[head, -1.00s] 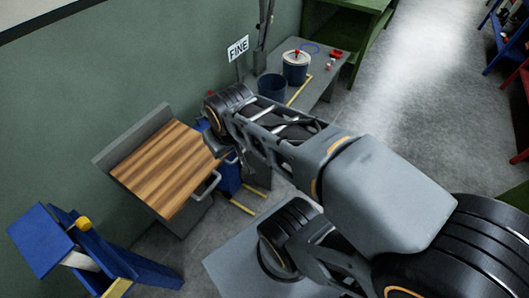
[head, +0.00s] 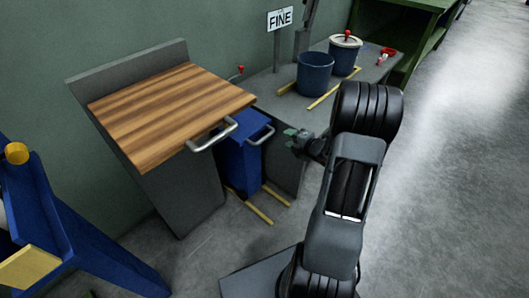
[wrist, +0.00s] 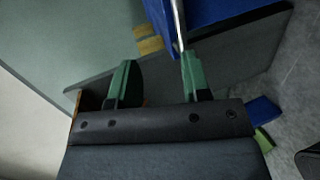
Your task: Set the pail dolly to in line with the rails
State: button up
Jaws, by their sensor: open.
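A blue box-shaped unit (head: 240,165) with a metal bar handle (head: 262,136) stands on the floor between the wood-topped cabinet and the grey table; I take it to be the pail dolly. Two yellow floor rails (head: 256,208) run out from its base. I cannot tell its exact angle to them. My gripper (head: 293,140) is open, just right of the handle. In the wrist view, the green fingers of my gripper (wrist: 157,60) are apart. The handle (wrist: 178,22) shows just beyond the right fingertip; I cannot tell whether they touch. The unit's blue side (wrist: 225,14) is behind it.
The wood-topped cabinet (head: 165,110) with its own handle (head: 212,135) is close at left. The grey table (head: 285,110) behind carries a blue pail (head: 314,75) and a lidded pail (head: 344,58). A blue stand (head: 75,235) is at lower left. Floor at right is clear.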

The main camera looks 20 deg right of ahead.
aim_at(265, 136)
jog(key=shift+w+a+f+n+y+b, duration=0.35)
jog(key=shift+w+a+f+b, duration=0.65)
jog(key=shift+w, duration=0.8)
jog(key=shift+w+a+f+n+y+b, duration=0.3)
jog(key=shift+w+a+f+b, duration=0.75)
jog(key=shift+w, duration=0.8)
jog(key=shift+w+a+f+n+y+b, duration=0.3)
jog(key=shift+w+a+f+b, duration=0.4)
jog(key=shift+w+f, duration=0.85)
jog(key=shift+w+a+r, duration=0.15)
jog(key=shift+w+r, duration=0.1)
jog(key=shift+c, duration=0.3)
grip_shut()
jog(key=shift+s, duration=0.1)
